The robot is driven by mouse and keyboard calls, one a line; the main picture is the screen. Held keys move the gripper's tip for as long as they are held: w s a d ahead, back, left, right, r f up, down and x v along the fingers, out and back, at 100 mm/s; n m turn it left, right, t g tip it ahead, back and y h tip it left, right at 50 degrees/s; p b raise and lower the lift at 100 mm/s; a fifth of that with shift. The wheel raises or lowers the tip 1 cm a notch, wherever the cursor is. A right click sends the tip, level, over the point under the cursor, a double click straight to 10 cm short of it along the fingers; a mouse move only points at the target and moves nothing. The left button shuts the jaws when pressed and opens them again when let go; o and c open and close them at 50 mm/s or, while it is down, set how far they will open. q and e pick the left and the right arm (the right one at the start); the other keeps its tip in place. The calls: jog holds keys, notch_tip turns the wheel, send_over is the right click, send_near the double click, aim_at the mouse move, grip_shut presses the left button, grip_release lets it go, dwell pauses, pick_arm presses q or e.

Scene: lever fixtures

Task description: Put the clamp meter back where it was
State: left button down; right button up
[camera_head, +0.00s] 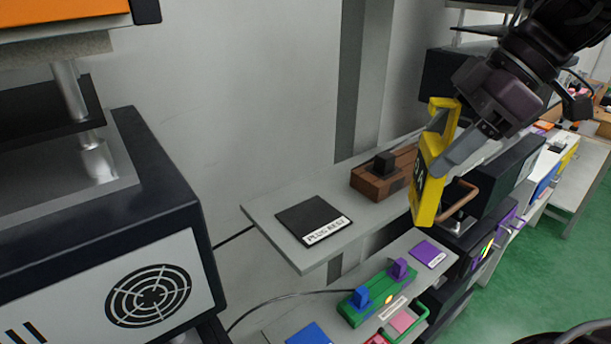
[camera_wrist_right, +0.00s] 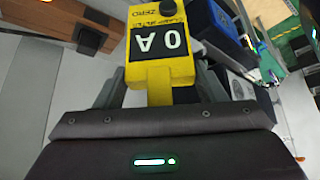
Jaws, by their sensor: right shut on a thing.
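The yellow clamp meter (camera_head: 428,200) is in my right gripper (camera_head: 458,150), which is shut on it. It is held in the air, tilted, in front of the brown block and the grey shelf in the head view. In the right wrist view the clamp meter (camera_wrist_right: 168,74) shows a black display reading "0 A" and the word ZERO. The fingers of my right gripper (camera_wrist_right: 155,95) are on either side of its lower end. My left gripper is not in view.
A grey shelf (camera_head: 265,222) carries a black pad (camera_head: 312,215) labelled "PLUG REST" and a brown block (camera_head: 375,183) with a black knob. Below, a green fixture (camera_head: 367,308) has blue and purple levers. A copper-coloured handle (camera_head: 465,194) is close beside the meter in the picture. A large dark machine stands left.

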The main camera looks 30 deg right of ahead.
jog(key=w+a+f+p, duration=0.3)
jog(key=w+a+p, duration=0.7)
jog(key=a, duration=0.1)
jog(key=shift+w+f, duration=0.25)
jog(key=shift+w, duration=0.15)
jog(key=shift+a+f, duration=0.1)
jog(key=shift+f, duration=0.05)
jog(key=o, duration=1.5)
jog(key=shift+o, duration=0.2)
